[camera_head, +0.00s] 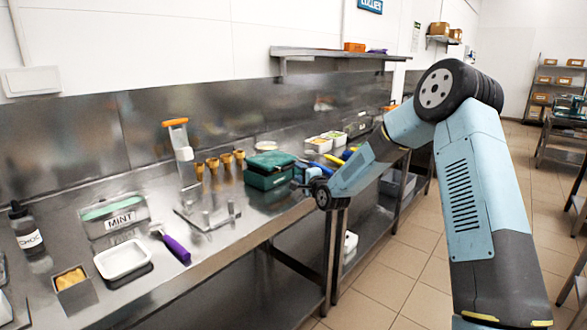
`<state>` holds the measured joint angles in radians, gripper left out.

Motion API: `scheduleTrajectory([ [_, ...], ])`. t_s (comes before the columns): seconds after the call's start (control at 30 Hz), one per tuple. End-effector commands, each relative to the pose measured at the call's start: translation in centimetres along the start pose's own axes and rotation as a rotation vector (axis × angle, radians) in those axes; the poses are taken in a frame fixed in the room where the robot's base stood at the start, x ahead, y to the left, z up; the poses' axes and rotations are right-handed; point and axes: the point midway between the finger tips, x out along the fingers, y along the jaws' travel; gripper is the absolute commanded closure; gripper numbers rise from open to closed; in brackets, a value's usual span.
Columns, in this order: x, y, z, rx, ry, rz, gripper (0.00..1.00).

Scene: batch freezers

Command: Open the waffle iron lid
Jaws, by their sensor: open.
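The waffle iron looks like the dark green box (268,180) on the steel counter, near the counter's front edge in the middle of the picture. Its lid (271,160) is down and looks shut. My gripper (299,179) is at the right side of the box, close to its front right corner. The jaws are open, small in the picture and seen from the side. I see nothing held between them. I cannot tell whether they touch the box or its handle.
Waffle cones (239,157) and a cone stand (207,216) are left of the box. A purple-handled scoop (177,248), white tub (123,260) and mint container (115,216) lie further left. Topping trays (319,145) stand behind my gripper. A shelf (335,53) hangs above. The floor aisle is clear.

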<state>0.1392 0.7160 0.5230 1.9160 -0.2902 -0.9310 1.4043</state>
Motion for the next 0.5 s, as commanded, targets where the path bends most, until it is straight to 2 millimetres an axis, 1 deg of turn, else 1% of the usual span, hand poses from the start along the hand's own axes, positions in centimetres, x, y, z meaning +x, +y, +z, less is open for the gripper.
scheduleTrajectory([
  [0.03,0.9,0.1,0.0,0.0,0.0,-0.001,0.57],
  [0.2,3.8,0.0,0.0,0.0,0.0,-0.001,0.57],
  [0.33,5.4,0.0,0.0,0.0,0.0,-0.001,0.57],
  [0.5,6.6,0.0,-0.1,0.0,0.001,0.0,0.57],
])
